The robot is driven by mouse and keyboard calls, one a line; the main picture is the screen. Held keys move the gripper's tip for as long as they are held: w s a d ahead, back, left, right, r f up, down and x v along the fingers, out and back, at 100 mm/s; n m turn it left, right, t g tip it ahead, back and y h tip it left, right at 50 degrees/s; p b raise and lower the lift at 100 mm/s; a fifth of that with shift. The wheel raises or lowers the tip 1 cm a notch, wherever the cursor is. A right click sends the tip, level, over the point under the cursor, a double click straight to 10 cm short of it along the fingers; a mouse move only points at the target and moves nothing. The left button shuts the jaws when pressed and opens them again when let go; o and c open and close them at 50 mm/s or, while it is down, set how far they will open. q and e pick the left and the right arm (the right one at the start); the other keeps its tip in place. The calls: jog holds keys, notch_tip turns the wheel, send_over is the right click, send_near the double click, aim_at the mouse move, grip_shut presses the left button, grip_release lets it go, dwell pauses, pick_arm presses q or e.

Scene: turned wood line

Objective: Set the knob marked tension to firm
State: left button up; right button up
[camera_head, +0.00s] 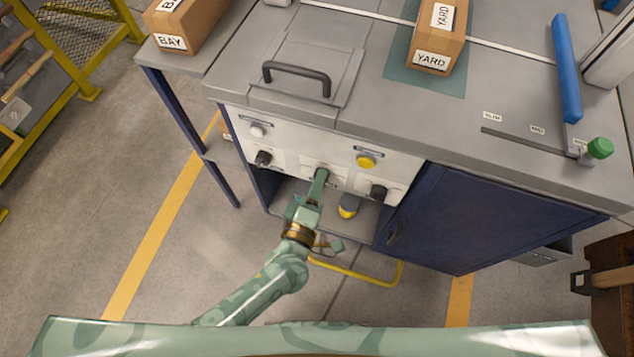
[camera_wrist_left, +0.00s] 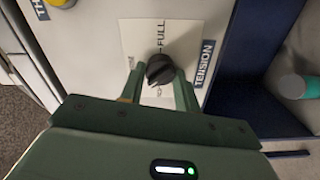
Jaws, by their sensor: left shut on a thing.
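The black tension knob (camera_wrist_left: 160,70) stands on a white plate in the left wrist view, beside a label reading TENSION (camera_wrist_left: 206,63). FULL (camera_wrist_left: 161,36) is printed above it in that view; the other settings are partly hidden or unreadable. I cannot tell which setting the knob's pointer meets. My left gripper (camera_wrist_left: 160,84) has one finger on each side of the knob and is shut on it. In the head view my left gripper (camera_head: 321,173) reaches the middle of the white panel and covers most of this knob. My right gripper is not in view.
Other black knobs flank it, left (camera_head: 263,158) and right (camera_head: 378,192). A yellow button (camera_head: 366,161) and a white button (camera_head: 257,130) sit above. An open shelf lies below the panel, and a blue cabinet door (camera_head: 470,215) is to its right.

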pick_arm(q)
jog(key=shift+s+m+p, duration=0.15)
jog(key=shift+m+p, duration=0.75)
jog(key=shift+m, duration=2.9)
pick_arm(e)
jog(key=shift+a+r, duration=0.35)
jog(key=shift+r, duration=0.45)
pick_arm(q)
jog(key=shift+f, duration=0.1)
jog(key=o, duration=1)
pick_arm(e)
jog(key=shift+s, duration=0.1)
